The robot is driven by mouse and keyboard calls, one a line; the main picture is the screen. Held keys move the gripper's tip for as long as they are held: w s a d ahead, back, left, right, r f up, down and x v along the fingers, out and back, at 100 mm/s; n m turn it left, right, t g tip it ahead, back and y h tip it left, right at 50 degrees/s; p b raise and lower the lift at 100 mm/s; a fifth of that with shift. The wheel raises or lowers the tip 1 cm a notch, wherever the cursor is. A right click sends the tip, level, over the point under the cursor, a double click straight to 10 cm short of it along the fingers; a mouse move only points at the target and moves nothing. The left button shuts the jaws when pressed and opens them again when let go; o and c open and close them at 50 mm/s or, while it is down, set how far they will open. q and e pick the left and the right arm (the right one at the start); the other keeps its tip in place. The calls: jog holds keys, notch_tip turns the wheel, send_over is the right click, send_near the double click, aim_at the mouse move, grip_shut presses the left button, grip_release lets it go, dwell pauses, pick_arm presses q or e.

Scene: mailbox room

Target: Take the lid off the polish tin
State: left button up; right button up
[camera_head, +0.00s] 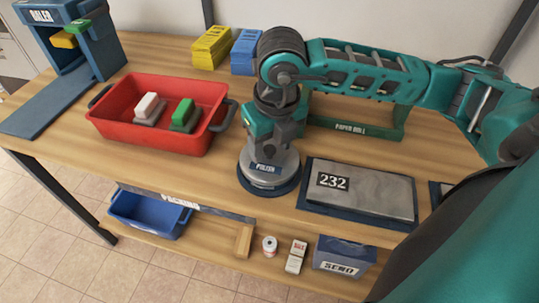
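The grey round polish tin (268,169), labelled POLISH, stands on a dark blue round base (268,190) near the front edge of the table. My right gripper (276,138) points down directly over the top of the tin, at or just above its lid. The gripper's body hides most of the tin's top and the lid's knob or rim. I cannot tell whether the fingers touch or hold the lid. My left gripper is not in view.
A red tray (110,129) with two brushes stands to the left. A grey plate marked 232 (362,191) lies close on the right. Yellow (212,47) and blue (246,52) blocks and a green paper-roll holder (355,126) stand behind. A lower shelf holds a blue bin (150,214).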

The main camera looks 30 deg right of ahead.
grip_shut()
dwell(0.3)
jog(key=shift+r, duration=0.15)
